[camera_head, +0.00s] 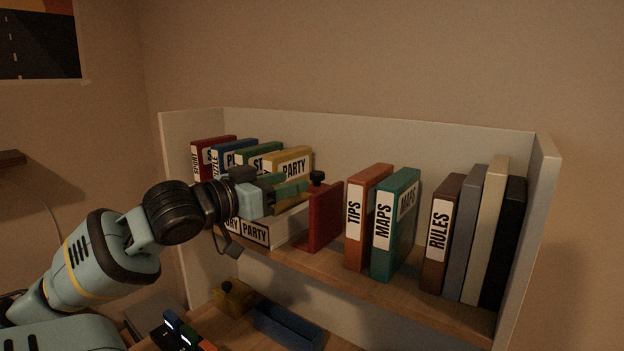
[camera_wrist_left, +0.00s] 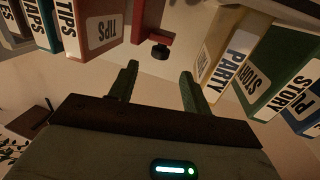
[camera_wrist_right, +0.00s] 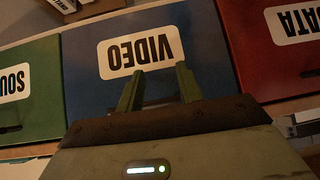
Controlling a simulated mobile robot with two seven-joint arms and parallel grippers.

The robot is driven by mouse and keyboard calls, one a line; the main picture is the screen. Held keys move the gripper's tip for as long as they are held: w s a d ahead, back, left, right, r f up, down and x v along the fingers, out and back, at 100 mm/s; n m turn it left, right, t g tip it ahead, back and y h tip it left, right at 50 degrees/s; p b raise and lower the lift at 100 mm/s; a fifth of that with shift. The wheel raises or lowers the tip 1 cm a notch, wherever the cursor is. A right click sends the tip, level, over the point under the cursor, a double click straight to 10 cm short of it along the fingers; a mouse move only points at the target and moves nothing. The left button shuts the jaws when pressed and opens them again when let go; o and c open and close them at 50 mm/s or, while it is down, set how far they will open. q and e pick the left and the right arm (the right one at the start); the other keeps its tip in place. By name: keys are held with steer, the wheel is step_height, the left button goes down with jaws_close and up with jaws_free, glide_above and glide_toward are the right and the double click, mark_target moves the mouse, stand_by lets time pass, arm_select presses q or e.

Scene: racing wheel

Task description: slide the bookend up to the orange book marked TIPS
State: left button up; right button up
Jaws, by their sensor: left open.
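The bookend is a red upright plate (camera_head: 326,216) with a black knob (camera_head: 317,177), standing on the shelf left of the orange TIPS book (camera_head: 367,218), with a gap between them. In the left wrist view the bookend's knob (camera_wrist_left: 160,51) shows just beyond my fingertips, and the TIPS book (camera_wrist_left: 100,30) is to its left. My left gripper (camera_head: 290,187) is over the shelf, left of the bookend, open and empty, with its fingers pointing at the knob. My right gripper (camera_wrist_right: 159,72) shows only in its wrist view, open and empty, before a blue VIDEO box (camera_wrist_right: 150,50).
A teal MAPS book (camera_head: 397,225) stands right of TIPS. A brown RULES book (camera_head: 441,235) and several others stand farther right. A yellow PARTY book (camera_head: 289,162) and others stand behind the left gripper. A blue tray (camera_head: 287,327) is below the shelf.

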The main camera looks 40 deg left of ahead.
mark_target(312, 177)
arm_select(q)
steer(key=w, duration=0.1)
steer(key=w+b, duration=0.1)
steer(key=w, duration=0.1)
steer(key=shift+w+d+f, duration=0.25)
steer(key=shift+w+f, duration=0.1)
steer(key=shift+w, duration=0.05)
steer(key=shift+w+r+b, duration=0.1)
steer(key=shift+w+b, duration=0.35)
steer(key=shift+w, duration=0.2)
steer(key=shift+w+d+r, duration=0.1)
steer(key=shift+w+r, duration=0.05)
steer(key=shift+w, duration=0.3)
arm_select(e)
steer(key=shift+g, duration=0.4)
steer(key=s+f, duration=0.1)
steer(key=s+a+f, duration=0.1)
steer(key=f, duration=0.1)
steer(key=shift+s+f, duration=0.15)
steer(key=shift+s, duration=0.15)
arm_select(q)
steer(key=shift+r, duration=0.1)
arm_select(e)
steer(key=shift+d, duration=0.1)
arm_select(q)
jaws_close()
arm_select(e)
steer(key=shift+d, duration=0.1)
